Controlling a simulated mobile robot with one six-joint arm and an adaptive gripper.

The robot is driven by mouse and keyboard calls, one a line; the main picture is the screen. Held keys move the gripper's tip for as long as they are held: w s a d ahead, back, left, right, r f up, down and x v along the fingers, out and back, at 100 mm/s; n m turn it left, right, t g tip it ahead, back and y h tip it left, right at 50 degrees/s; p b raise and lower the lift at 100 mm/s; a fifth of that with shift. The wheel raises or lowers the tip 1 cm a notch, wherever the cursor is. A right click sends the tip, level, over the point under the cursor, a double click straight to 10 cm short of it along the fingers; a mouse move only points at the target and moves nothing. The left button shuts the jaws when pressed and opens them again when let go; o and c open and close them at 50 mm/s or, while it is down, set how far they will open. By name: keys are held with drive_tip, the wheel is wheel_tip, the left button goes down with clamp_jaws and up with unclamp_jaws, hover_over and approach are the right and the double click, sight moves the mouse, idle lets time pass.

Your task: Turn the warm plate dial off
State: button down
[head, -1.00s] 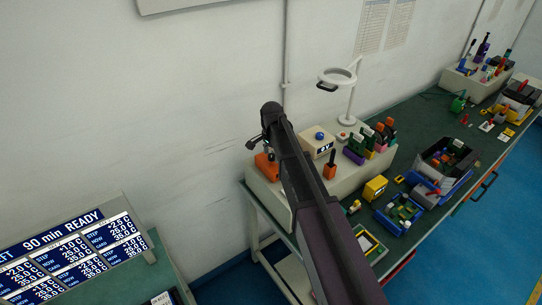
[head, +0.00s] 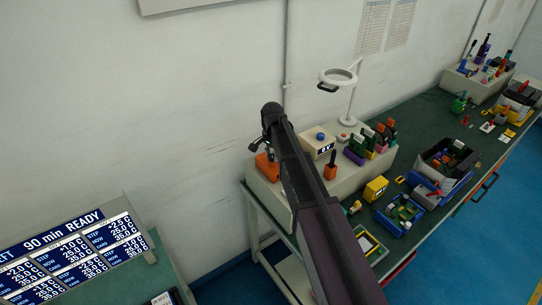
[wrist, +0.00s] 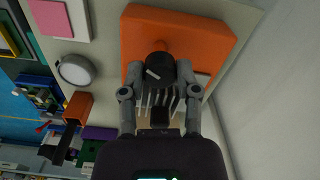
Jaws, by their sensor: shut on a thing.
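The warm plate is an orange unit (head: 266,168) at the left end of the pale bench shelf, partly hidden behind my arm in the head view. It fills the upper middle of the wrist view (wrist: 205,38). A round black dial (wrist: 158,68) with a white pointer mark stands out from its face. The mark sits slanted on the dial's left part. My gripper (wrist: 158,86) is shut on the dial, with one finger at each side of it. In the head view my gripper (head: 264,146) is small and dark in front of the orange unit.
A cream box with a blue knob (head: 319,138) and an orange holder with a black tool (head: 330,166) stand right of my arm. A magnifier lamp (head: 340,80) rises behind them. A wall is close behind the orange unit.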

drive_tip(key=n, duration=0.6)
drive_tip(key=shift+s, duration=0.15)
drive_tip(key=shift+n, duration=0.3)
drive_tip(key=shift+c, duration=2)
unclamp_jaws()
drive_tip(key=shift+o, duration=0.3)
